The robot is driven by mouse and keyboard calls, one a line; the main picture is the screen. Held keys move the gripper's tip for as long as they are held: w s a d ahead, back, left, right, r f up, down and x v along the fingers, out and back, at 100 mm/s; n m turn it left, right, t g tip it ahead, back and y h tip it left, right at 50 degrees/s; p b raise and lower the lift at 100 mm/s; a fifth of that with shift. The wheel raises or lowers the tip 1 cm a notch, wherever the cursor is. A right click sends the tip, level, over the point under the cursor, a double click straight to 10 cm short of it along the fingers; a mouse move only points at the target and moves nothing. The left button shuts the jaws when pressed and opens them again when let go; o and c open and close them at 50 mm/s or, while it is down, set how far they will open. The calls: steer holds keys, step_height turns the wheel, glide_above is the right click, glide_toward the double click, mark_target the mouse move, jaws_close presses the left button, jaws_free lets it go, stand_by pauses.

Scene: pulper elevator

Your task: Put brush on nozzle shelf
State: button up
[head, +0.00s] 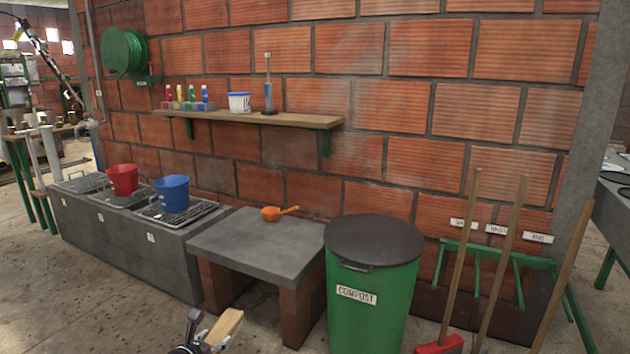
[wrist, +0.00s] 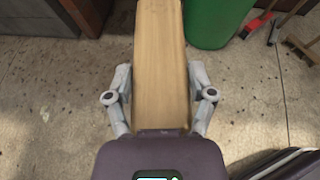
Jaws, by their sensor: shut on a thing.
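The brush shows as a pale wooden block (wrist: 160,60) in the wrist view and as a wooden piece (head: 225,326) at the bottom of the head view. My gripper (wrist: 160,88) is shut on it, with one finger along each long side. In the head view my gripper (head: 206,340) is low, in front of the concrete table. The brush's bristles are not visible. The wooden shelf (head: 290,119) is on the brick wall, above and away from my gripper.
A concrete table (head: 258,243) with an orange scoop (head: 279,212) stands below the shelf. A green compost bin (head: 372,295) is to its right. A red bucket (head: 122,180) and blue bucket (head: 172,194) sit on the left troughs. Long-handled tools lean at right.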

steer(key=shift+s+a, duration=0.2)
steer(key=shift+s, duration=0.45)
steer(key=shift+w+d, duration=0.15)
steer(key=shift+d, duration=0.15)
